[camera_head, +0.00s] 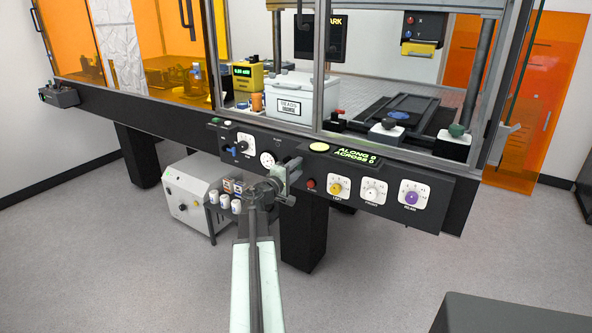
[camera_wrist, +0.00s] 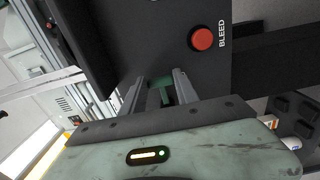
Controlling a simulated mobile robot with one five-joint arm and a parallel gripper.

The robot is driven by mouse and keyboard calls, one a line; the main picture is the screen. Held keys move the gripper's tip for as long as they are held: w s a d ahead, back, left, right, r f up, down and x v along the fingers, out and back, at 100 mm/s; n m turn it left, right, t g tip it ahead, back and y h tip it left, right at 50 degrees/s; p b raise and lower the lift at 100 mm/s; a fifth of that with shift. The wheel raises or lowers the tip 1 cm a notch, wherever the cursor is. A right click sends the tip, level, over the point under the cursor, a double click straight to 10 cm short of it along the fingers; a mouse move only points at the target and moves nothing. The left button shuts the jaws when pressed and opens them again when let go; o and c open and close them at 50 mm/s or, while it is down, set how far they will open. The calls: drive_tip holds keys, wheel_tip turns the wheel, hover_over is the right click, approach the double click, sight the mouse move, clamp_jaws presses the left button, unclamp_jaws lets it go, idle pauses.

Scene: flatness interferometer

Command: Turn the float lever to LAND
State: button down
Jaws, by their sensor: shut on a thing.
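My gripper (camera_head: 289,170) is at the front of the dark control panel (camera_head: 435,186), left of the red BLEED button (camera_head: 310,184). In the wrist view my gripper (camera_wrist: 163,84) has its two fingers closed around a small dark green piece (camera_wrist: 160,92), which I take to be the float lever. The fingers and wrist hide most of it, and its angle cannot be told. No LAND marking can be read. The red BLEED button (camera_wrist: 202,38) also shows in the wrist view, just beyond the fingers.
Yellow (camera_head: 336,188), white (camera_head: 374,193) and purple (camera_head: 411,197) dials sit to the right, below a lit display (camera_head: 357,156). White-capped containers (camera_head: 224,202) stand below left.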

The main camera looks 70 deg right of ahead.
drive_tip(key=shift+w, duration=0.1)
drive_tip(key=c, duration=0.9)
unclamp_jaws()
drive_tip(key=shift+d, duration=0.1)
drive_tip(key=shift+a, duration=0.4)
drive_tip(key=v, duration=0.7)
drive_tip(key=shift+w, duration=0.1)
